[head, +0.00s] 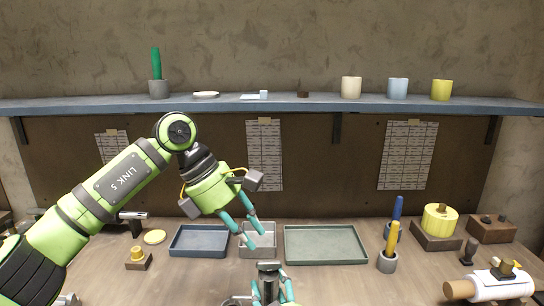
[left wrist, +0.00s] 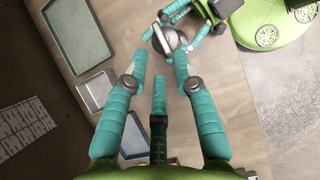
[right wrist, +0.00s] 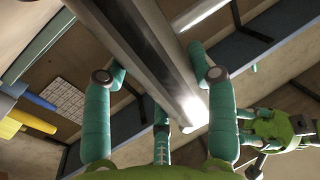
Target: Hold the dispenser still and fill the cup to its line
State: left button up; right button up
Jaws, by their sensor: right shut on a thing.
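The dispenser (head: 268,268) is a metal, dark-topped upright thing at the bottom middle of the head view. My right gripper (head: 270,289) is shut on it with teal fingers on both sides. In the right wrist view the dispenser (right wrist: 150,45) is a long grey metal body between the fingers. No cup shows at the dispenser; cups stand on the shelf: beige (head: 351,87), pale blue (head: 397,88) and yellow (head: 441,90).
A blue tray (head: 200,256), a small grey tray (head: 258,252) and a green tray (head: 325,260) lie along the back of the table. Bare table lies right of the dispenser.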

aim_at(267, 262)
pick_arm(q)
jog(key=shift+n, duration=0.3)
jog(key=shift+a+x, duration=0.15)
jog(key=shift+x, duration=1.5)
jog(key=shift+a+x, duration=0.1)
jog(key=shift+x, duration=1.55)
jog(key=shift+f, duration=0.2)
jog(key=shift+s+d, duration=0.1)
grip_shut()
